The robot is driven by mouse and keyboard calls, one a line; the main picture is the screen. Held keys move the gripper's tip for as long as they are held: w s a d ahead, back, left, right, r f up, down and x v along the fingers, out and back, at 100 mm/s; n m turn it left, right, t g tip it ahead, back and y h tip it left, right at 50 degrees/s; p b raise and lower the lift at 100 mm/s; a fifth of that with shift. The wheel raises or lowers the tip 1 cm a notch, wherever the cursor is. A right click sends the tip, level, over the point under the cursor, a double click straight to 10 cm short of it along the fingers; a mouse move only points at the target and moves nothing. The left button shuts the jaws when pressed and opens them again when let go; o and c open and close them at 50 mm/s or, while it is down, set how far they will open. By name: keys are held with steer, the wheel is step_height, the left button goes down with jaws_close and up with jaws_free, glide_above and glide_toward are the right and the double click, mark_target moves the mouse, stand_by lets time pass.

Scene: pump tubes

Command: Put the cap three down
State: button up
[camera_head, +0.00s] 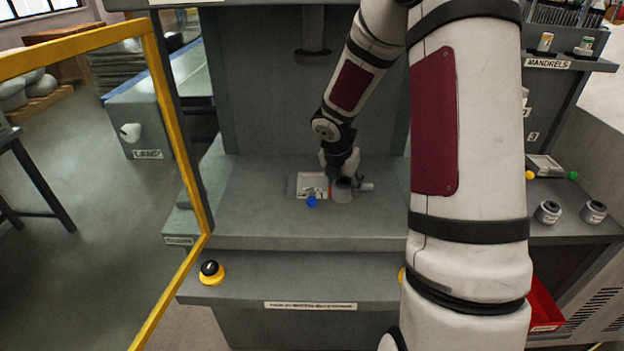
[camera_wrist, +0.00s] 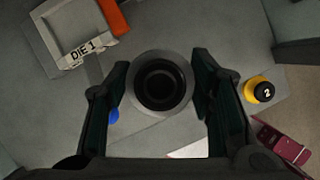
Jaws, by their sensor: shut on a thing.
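My gripper (camera_wrist: 162,98) is shut on a round grey cap (camera_wrist: 160,82) with a dark hollow middle, one finger on each side of it. In the head view my gripper (camera_head: 340,168) points down at the press bed, and the cap (camera_head: 342,190) shows just below it. No number can be read on the cap, so I cannot tell if it is cap three. I cannot tell if its underside touches the bed. Two similar caps, a left one (camera_head: 548,212) and a right one (camera_head: 594,212), stand on the side counter.
A grey die block labelled DIE 1 (camera_wrist: 87,52) with an orange piece (camera_wrist: 112,15) lies close to the cap. A blue knob (camera_head: 312,202) is beside it. A black-and-yellow button (camera_head: 211,272) is at the front left. The yellow guard frame (camera_head: 170,110) stands left. The bed's left part is clear.

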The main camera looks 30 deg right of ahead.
steer(key=w, duration=0.5)
steer(key=w+f, duration=0.1)
steer(key=w, duration=0.8)
steer(key=shift+w+f, duration=0.2)
steer(key=shift+w, duration=0.15)
steer(key=shift+f, duration=1.7)
steer(key=shift+f, duration=0.1)
steer(key=o, duration=1.6)
steer(key=shift+f, duration=0.1)
steer(key=shift+c, duration=0.2)
